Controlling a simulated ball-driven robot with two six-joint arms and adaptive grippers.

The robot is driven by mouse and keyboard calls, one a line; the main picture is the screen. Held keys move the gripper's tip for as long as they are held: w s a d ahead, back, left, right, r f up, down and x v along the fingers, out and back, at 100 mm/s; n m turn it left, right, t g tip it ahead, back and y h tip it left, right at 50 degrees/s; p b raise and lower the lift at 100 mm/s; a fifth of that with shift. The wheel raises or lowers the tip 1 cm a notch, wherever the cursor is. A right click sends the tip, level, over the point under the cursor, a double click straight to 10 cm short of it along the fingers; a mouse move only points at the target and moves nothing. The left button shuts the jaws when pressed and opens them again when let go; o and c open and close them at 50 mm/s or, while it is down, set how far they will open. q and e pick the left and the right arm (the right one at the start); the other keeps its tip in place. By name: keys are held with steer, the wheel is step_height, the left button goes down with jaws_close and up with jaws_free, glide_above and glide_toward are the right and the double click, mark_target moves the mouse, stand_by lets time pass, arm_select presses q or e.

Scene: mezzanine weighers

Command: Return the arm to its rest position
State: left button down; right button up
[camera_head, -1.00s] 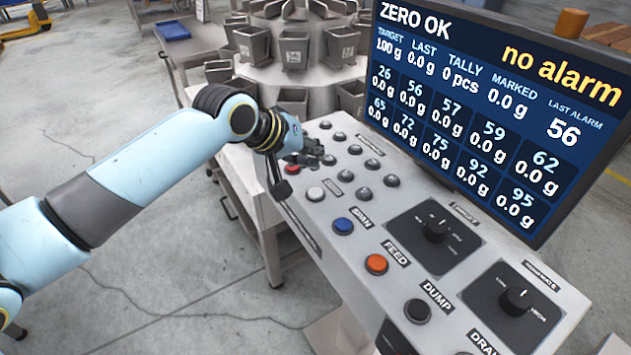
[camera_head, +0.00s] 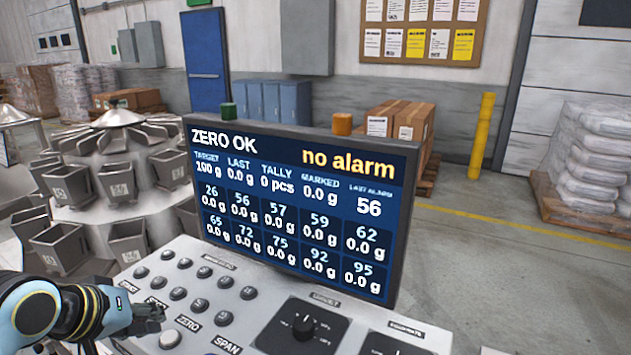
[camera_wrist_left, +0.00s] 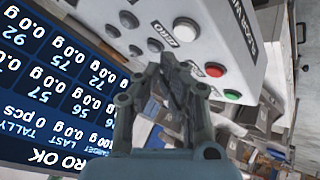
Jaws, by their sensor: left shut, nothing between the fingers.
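My left gripper (camera_head: 150,312) is at the lower left of the head view, beside the near-left edge of the button panel (camera_head: 262,305). Its fingers are together with nothing between them. In the left wrist view the gripper (camera_wrist_left: 172,68) points toward the panel's buttons, with a white button (camera_wrist_left: 186,30) just past the fingertips. I cannot tell whether it touches the panel. My right gripper is not in view.
The screen (camera_head: 300,205) stands at the back of the panel and reads "ZERO OK" and "no alarm". The weigher with grey buckets (camera_head: 120,190) is behind left. Boxes (camera_head: 400,120) and a yellow post (camera_head: 481,135) stand farther back.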

arm_select(q)
steer(key=s+d+r+m+g+y, duration=0.1)
steer(key=s+r+m+g, duration=0.15)
steer(key=s, duration=0.95)
steer(key=s+d+r+m+g+y, duration=0.15)
steer(key=s+m, duration=0.25)
steer(key=s, duration=0.7)
step_height(320, 180, down, 38)
steer(key=s+a+g+b, duration=0.1)
steer(key=a+g+b, duration=0.1)
steer(key=b, duration=1.1)
steer(key=s+f+b, duration=0.3)
steer(key=s+f, duration=0.3)
steer(key=f, duration=0.3)
steer(key=s+a+f+b, duration=0.1)
steer(key=s+f+b, duration=0.3)
steer(key=f, duration=0.6)
steer(key=s+f+g+b, duration=0.1)
steer(key=s+f+b, duration=0.3)
steer(key=s+f, duration=0.5)
steer(key=shift+a+f+n, duration=0.25)
steer(key=shift+f+n, duration=0.1)
steer(key=shift+f, duration=0.2)
steer(key=shift+s, duration=0.1)
